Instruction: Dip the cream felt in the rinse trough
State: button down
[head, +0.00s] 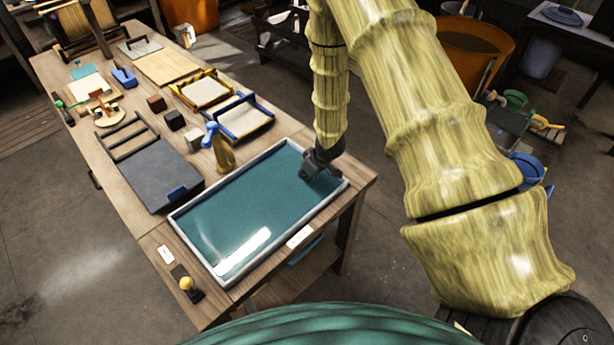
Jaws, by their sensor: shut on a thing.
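The trough (205,218) is a wide, shallow basin with a pale rim and teal liquid, at the near end of the wooden table. My gripper (318,174) is dark and points down at the trough's far right corner, low over or at the liquid. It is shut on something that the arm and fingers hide. No cream felt can be made out in it. Cream sheets show in a yellow-rimmed frame (206,92) and a blue-rimmed frame (241,118) farther back; I cannot tell whether either is felt.
A yellow spray bottle (222,155) with a blue head stands just behind the trough. A dark grey board (158,175) lies to its left. A yellow-knobbed tool (186,284) sits at the near left corner. An orange tub (474,50) stands on the floor at right.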

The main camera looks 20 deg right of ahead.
jog(key=shift+d, duration=0.15)
jog(key=shift+w+d+p, duration=0.25)
jog(key=shift+d+p, duration=0.2)
jog(key=shift+d, duration=0.2)
jog(key=shift+w+d+p, duration=0.25)
jog(key=shift+d+p, duration=0.15)
jog(key=shift+d, duration=0.25)
jog(key=shift+s+a+b, duration=0.25)
jog(key=shift+a, duration=0.5)
jog(key=shift+s+a+b, duration=0.2)
jog(key=shift+s+a, duration=0.05)
jog(key=shift+a, duration=0.45)
jog(key=shift+d, duration=0.2)
jog(key=shift+w+d+r+p, duration=0.1)
jog(key=shift+w+d+p, duration=0.2)
jog(key=shift+d, duration=0.25)
jog(key=shift+w+d+p, duration=0.15)
jog(key=shift+d+p, duration=0.25)
jog(key=shift+d, duration=0.3)
jog(key=shift+a, duration=0.15)
